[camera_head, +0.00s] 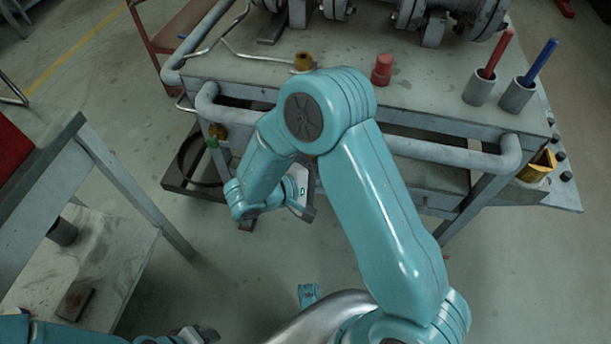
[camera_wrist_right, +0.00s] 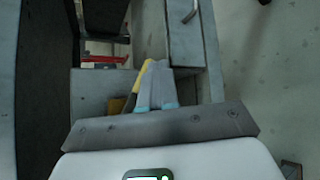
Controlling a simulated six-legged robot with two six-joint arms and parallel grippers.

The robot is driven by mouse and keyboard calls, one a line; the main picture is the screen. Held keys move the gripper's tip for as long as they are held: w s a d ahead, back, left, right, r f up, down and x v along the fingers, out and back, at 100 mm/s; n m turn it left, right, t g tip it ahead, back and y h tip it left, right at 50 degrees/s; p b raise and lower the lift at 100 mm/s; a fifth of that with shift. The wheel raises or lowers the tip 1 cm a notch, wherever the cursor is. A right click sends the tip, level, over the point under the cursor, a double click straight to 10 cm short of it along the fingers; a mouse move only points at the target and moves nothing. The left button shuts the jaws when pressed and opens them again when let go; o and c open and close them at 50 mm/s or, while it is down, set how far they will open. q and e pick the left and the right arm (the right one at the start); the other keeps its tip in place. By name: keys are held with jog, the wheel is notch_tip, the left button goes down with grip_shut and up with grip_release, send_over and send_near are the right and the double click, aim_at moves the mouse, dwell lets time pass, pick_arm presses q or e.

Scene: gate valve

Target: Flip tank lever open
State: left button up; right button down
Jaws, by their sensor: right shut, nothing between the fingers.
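My right gripper (camera_wrist_right: 157,68) is shut and empty in the right wrist view, its grey fingers together. A yellow strip (camera_wrist_right: 142,78) shows along the left side of the fingers, with a brass-coloured part (camera_wrist_right: 117,104) beside it. I cannot tell whether the fingers touch the strip or whether it is the tank lever. In the head view my right arm bends in front of the cart and hides its fingertips. A small brass fitting with a green part (camera_head: 213,136) sits at the cart's front left. A grey part at the bottom left (camera_head: 200,335) may be my left gripper; its jaws are unclear.
The grey cart (camera_head: 420,95) has a thick front rail (camera_head: 440,150). On it are a brass piece (camera_head: 303,62), a red piece (camera_head: 381,70), and red and blue sticks in cups. A gold bracket (camera_head: 538,166) is at the right. A table (camera_head: 90,250) stands at the left.

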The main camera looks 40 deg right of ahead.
pick_arm(q)
jog(key=shift+r, duration=0.1)
pick_arm(e)
jog(key=shift+w+a+r, duration=0.4)
jog(key=shift+w+a, duration=0.05)
jog(key=shift+w, duration=0.1)
